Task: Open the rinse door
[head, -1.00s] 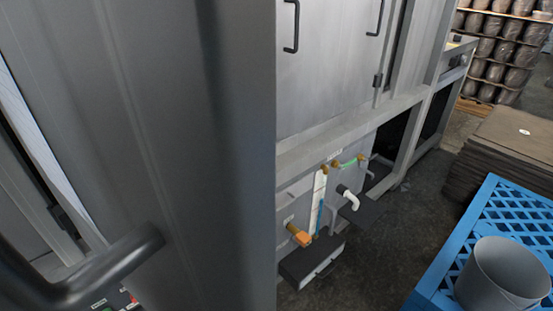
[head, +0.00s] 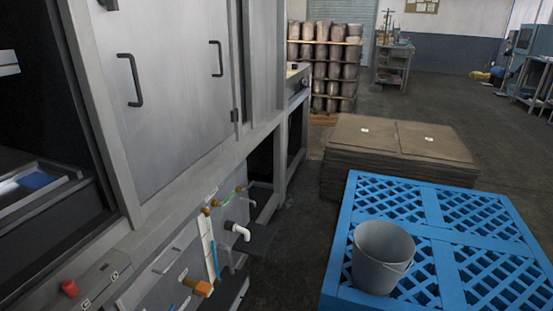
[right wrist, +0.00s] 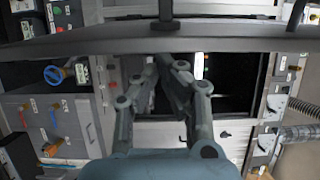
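In the head view a closed grey metal door (head: 170,85) with two dark vertical bar handles, left (head: 130,80) and right (head: 216,58), fills the machine's front. No readable label shows whether it is the rinse door. To its left is an open dark bay (head: 35,110). In the right wrist view my right gripper (right wrist: 166,62) points up the picture, its fingers close together. A grey panel edge (right wrist: 80,45) crosses in front of its tips, with a dark post above, so its grip is hidden. My left gripper is in neither view.
Below the door are pipes, an orange-brown valve (head: 197,286) and a white elbow pipe (head: 238,231). A red button (head: 69,288) is at lower left. A blue pallet (head: 345,235) with a grey bucket (head: 380,262) stands at right.

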